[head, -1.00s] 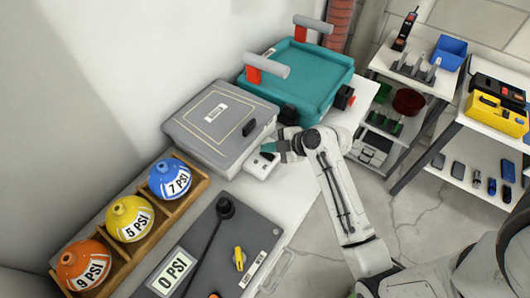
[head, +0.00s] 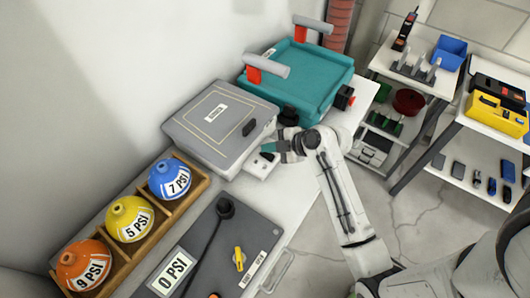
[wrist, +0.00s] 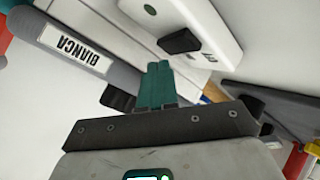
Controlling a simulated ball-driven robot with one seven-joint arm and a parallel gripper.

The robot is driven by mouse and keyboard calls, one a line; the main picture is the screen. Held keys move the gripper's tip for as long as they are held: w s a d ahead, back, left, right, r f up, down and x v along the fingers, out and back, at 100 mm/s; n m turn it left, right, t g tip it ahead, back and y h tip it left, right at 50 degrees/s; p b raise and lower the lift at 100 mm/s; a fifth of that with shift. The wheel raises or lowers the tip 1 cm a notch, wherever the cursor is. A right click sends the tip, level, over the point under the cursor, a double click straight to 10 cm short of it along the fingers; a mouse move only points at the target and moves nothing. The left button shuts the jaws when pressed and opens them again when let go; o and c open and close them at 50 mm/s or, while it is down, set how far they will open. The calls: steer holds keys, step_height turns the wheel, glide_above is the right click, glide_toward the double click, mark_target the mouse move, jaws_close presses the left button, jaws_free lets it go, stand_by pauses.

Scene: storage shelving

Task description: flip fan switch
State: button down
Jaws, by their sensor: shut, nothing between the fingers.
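A white switch box (head: 259,170) sits at the front right of the grey lidded case (head: 190,118) on the white bench. In the wrist view the white switch box (wrist: 215,22) shows a black rocker switch (wrist: 181,41) and a green dot. My gripper (head: 267,147) is just above and beside the switch box. In the wrist view its two teal fingers (wrist: 154,72) are together, with nothing between them. Their tips point towards the rocker, with a small gap in the picture; whether they touch the box is unclear.
The teal case (head: 305,80) stands behind the grey case. In front are a wooden rack (head: 198,182) with three PSI-labelled bulbs and a dark panel (head: 232,222) with a yellow lever (head: 239,259). Shelves of tools stand at the right.

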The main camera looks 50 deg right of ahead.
mark_target(272, 157)
steer(key=shift+f, duration=0.15)
steer(key=shift+f+b, duration=0.3)
steer(key=shift+b, duration=0.2)
steer(key=shift+w+f, duration=0.1)
steer(key=shift+f, duration=0.15)
stand_by(0.6)
steer(key=shift+r, duration=0.1)
steer(key=shift+r, duration=0.6)
steer(key=shift+r+p, duration=0.1)
steer(key=shift+p, duration=0.25)
steer(key=shift+s+r+p, duration=0.25)
steer(key=shift+r+p, duration=0.7)
steer(key=shift+r, duration=0.3)
steer(key=shift+s+r+p, duration=0.25)
steer(key=shift+r+p, duration=0.7)
steer(key=shift+r, duration=0.25)
steer(key=shift+f, duration=0.1)
